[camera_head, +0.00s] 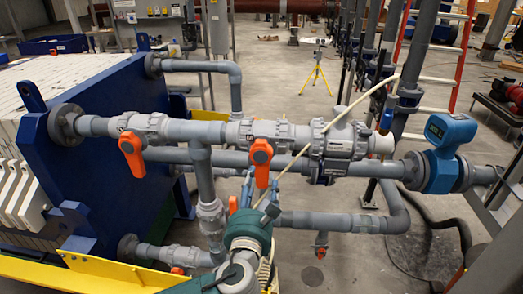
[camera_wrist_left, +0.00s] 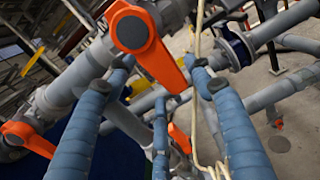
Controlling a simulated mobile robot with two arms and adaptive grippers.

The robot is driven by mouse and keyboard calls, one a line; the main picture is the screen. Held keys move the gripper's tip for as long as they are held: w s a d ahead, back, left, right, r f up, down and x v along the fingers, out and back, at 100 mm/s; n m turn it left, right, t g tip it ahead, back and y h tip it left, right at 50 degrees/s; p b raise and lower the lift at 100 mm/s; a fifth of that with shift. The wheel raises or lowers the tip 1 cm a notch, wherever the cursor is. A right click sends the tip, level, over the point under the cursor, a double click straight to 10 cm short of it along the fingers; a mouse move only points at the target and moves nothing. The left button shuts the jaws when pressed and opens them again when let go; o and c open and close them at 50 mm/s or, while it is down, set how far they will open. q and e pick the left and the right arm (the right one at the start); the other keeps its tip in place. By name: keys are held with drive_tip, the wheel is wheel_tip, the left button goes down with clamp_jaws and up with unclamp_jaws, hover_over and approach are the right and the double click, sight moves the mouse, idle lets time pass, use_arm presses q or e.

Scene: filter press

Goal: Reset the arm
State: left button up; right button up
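My left gripper (camera_head: 262,188) is in the lower middle of the head view, just below the middle orange valve handle (camera_head: 261,160). The left wrist view shows its blue fingers (camera_wrist_left: 162,66) spread apart, with nothing held between them. That view also shows an orange handle (camera_wrist_left: 150,45) hanging beyond and between the fingertips. I cannot tell whether any finger touches it. My teal wrist (camera_head: 245,232) hides part of the lower piping. My right gripper is in neither view.
Grey pipes (camera_head: 220,131) run across just in front, with another orange handle (camera_head: 131,154) at left. A blue flow meter (camera_head: 440,155) sits at right. The blue filter press plate (camera_head: 100,140) stands at left. A pale hose (camera_head: 375,95) crosses the pipes. Open floor lies behind.

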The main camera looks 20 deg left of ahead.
use_arm(q)
drive_tip(key=shift+s+a, duration=0.2)
drive_tip(key=shift+s, duration=0.1)
drive_tip(key=shift+s+f, duration=0.15)
drive_tip(key=s+f+n+g+h, duration=0.1)
drive_tip(key=s+f+n+g, duration=0.7)
drive_tip(key=s+f+n, duration=0.7)
drive_tip(key=s+d+f+n+g+h, duration=0.2)
drive_tip(key=s+f+n+g, duration=0.15)
drive_tip(key=s+n, duration=0.5)
drive_tip(key=s+d+f+n+g+h, duration=0.1)
drive_tip(key=s+f+n+g+h, duration=0.15)
drive_tip(key=s+f+n, duration=0.4)
wheel_tip(320, 180, down, 33)
drive_tip(key=s+n+g+b, duration=0.1)
drive_tip(key=s+n+b, duration=0.1)
drive_tip(key=b, duration=0.6)
drive_tip(key=s+a+f+b, duration=0.1)
drive_tip(key=s+f+b, duration=0.2)
drive_tip(key=s+f, duration=0.5)
drive_tip(key=s+a+f+g+b, duration=0.1)
drive_tip(key=s+f+b, duration=0.2)
drive_tip(key=s+f, duration=0.6)
wheel_tip(320, 180, down, 5)
drive_tip(key=shift+a+r+m+y, duration=0.1)
drive_tip(key=shift+a+m+y, duration=0.2)
drive_tip(key=shift+a+y, duration=0.15)
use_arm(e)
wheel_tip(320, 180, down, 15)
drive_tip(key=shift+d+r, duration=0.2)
